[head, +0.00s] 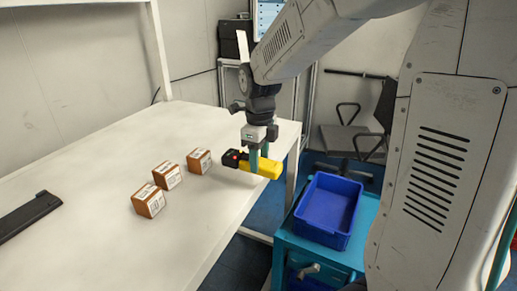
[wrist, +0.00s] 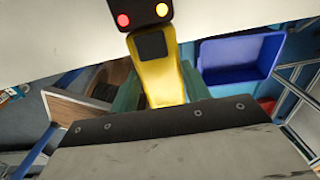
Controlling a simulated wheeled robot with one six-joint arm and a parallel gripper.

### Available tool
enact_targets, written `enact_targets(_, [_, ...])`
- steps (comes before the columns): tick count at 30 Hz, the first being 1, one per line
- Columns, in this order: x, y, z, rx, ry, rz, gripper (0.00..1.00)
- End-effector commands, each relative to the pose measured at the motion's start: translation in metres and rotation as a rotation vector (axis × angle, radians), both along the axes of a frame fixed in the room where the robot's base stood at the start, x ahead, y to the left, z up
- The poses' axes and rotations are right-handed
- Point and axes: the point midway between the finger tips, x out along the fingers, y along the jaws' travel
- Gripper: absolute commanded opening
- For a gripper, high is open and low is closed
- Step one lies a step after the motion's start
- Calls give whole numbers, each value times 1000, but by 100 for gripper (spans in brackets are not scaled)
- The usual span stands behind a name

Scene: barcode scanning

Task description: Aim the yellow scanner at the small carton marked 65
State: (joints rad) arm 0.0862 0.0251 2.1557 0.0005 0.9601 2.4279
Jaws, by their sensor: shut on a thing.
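The yellow scanner (head: 262,168) with a black head is in my gripper (head: 259,160), above the table's right edge. Its black end with a red light points left toward the cartons. In the wrist view the scanner (wrist: 160,78) sits between the teal fingers (wrist: 161,92), its black head at the top showing a red and a yellowish light. Three small brown cartons with white labels stand on the table in a slanted row: a near one (head: 148,201), a middle one (head: 167,175) and a far one (head: 199,161). The label numbers are too small to read, so I cannot tell which is 65.
The white table (head: 95,170) is mostly clear around the cartons. A dark keyboard-like object (head: 28,215) lies at its left. A blue bin (head: 328,210) stands on a teal cart (head: 290,243) right of the table. A chair (head: 350,130) is behind.

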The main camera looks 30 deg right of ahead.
Motion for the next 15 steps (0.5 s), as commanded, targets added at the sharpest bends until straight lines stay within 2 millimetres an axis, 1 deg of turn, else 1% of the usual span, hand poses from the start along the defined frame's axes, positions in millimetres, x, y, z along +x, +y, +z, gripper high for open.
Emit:
enact_targets(1, [0, 0, -7, 1, 4, 0, 17])
enact_targets(7, [0, -1, -30, 0, 3, 0, 17])
enact_targets(12, [0, -1, -41, 0, 1, 0, 17])
enact_targets(15, [0, -1, -44, 0, 0, 0, 17])
